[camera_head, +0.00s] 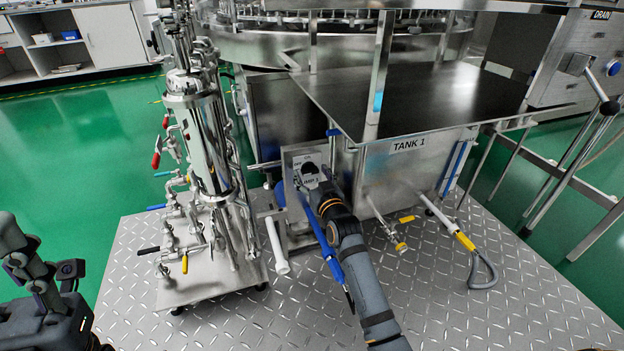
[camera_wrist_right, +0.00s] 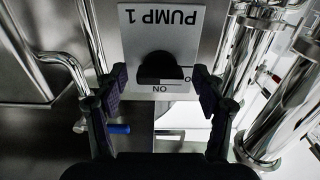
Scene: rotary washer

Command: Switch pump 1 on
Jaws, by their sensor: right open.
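The pump 1 switch panel (camera_head: 307,168) is a light plate on the front of the washer, left of tank 1. In the right wrist view the panel (camera_wrist_right: 184,22) shows upside down with the label PUMP 1. Its black rotary knob (camera_wrist_right: 160,68) is in the middle, with ON printed just below it in that view. I cannot tell where the knob points. My right gripper (camera_wrist_right: 161,84) is open, one finger on each side of the knob, with gaps visible; in the head view it (camera_head: 318,186) partly covers the panel. Dark parts of my left arm show at the left edge; its jaws are unclear.
Tank 1 (camera_head: 375,185) with its dark lid (camera_head: 430,97) is right of the panel. A steel pipe-and-valve skid (camera_head: 205,150) stands close on the left. A white hose end (camera_head: 278,248), a blue-handled valve and a hose (camera_head: 460,237) are nearby. The diamond-plate floor (camera_head: 480,310) is clear in front.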

